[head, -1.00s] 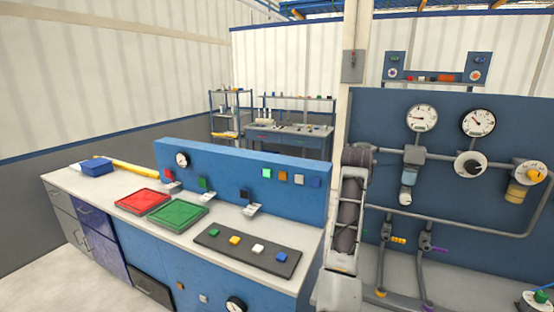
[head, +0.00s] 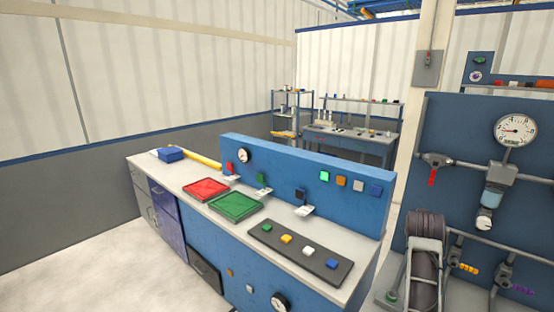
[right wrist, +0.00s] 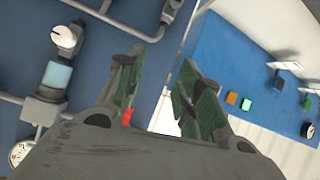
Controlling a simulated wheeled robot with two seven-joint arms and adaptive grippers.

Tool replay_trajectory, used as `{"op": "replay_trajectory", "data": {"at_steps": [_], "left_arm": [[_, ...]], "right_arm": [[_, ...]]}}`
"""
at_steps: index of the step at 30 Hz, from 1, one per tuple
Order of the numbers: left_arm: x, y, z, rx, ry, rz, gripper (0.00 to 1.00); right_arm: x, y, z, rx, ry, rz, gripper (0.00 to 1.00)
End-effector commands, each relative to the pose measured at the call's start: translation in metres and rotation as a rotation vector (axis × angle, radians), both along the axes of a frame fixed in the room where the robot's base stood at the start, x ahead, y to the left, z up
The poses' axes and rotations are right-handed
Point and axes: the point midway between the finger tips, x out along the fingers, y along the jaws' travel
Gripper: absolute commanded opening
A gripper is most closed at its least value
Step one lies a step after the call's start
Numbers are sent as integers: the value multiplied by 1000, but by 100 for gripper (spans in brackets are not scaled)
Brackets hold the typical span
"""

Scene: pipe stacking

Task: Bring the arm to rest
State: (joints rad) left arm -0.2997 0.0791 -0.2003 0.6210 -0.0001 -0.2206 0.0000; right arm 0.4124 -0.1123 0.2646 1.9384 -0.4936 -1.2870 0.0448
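My right gripper (right wrist: 160,95) shows in the right wrist view, its two green-padded fingers apart with nothing between them. It points toward the blue pipe panel and the blue back panel of the bench, and touches neither. In the head view, a link of one of my arms stands upright at the lower right, in front of the pipe panel (head: 465,190). No gripper shows in the head view. My left gripper is in neither view.
A workbench (head: 180,173) with a red tray (head: 206,189), a green tray (head: 236,206) and a dark button strip (head: 300,252) stands at the centre. Gauges, pipes and a valve (head: 437,160) are on the right. Open floor (head: 90,260) lies at the left.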

Motion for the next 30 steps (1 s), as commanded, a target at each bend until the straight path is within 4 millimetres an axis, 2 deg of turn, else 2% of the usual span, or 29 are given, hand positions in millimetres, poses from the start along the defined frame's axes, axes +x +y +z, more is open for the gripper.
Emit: {"op": "replay_trajectory", "data": {"at_steps": [1,17,30], "left_arm": [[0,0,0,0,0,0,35],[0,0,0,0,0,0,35],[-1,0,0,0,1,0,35]], "right_arm": [[-6,4,-11,-1,19,13,36],[-74,58,-101,12,193,164,36],[-147,113,-167,53,354,314,36]]}}
